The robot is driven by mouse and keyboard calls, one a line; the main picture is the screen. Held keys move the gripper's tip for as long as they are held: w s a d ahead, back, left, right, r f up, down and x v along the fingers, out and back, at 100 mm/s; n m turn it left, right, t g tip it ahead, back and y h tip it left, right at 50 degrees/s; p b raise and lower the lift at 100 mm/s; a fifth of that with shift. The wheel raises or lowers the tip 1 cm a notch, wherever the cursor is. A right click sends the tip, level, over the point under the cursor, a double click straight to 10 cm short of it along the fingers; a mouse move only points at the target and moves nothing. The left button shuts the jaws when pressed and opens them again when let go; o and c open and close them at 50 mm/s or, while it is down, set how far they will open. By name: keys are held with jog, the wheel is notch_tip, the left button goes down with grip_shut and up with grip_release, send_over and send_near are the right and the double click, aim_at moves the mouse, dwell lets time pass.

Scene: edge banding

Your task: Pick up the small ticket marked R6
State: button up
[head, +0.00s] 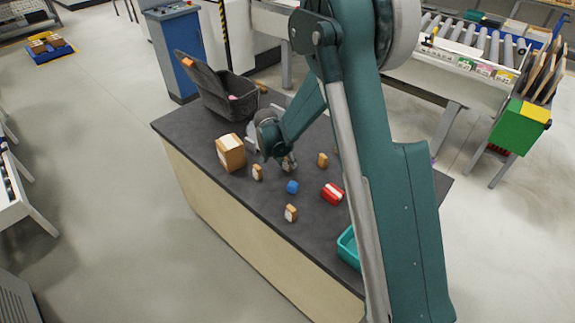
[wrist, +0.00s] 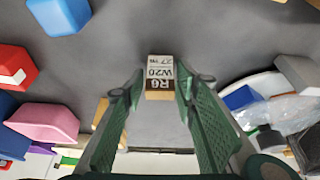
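The small ticket marked R6 (wrist: 160,78) shows in the wrist view as a small wooden-edged block with a white and brown printed face. Its text reads R6 and W20 and appears upside down. It lies on the dark grey table top. My gripper (wrist: 161,92) is open, with one green finger on each side of the ticket and a visible gap on both sides. In the head view my gripper (head: 286,163) is low over the table, between the cardboard box and a small wooden block. I cannot make out the R6 ticket there.
On the table (head: 310,225) are a cardboard box (head: 230,153), a blue block (head: 292,187), a red box (head: 332,193), small wooden blocks (head: 290,213), a dark open case (head: 230,98) and a teal tray (head: 348,249). A clear bag (wrist: 285,112) lies right in the wrist view.

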jog(key=c, duration=0.4)
jog(key=shift+r, duration=0.1)
jog(key=shift+r+p, duration=0.35)
jog(key=shift+r, duration=4.6)
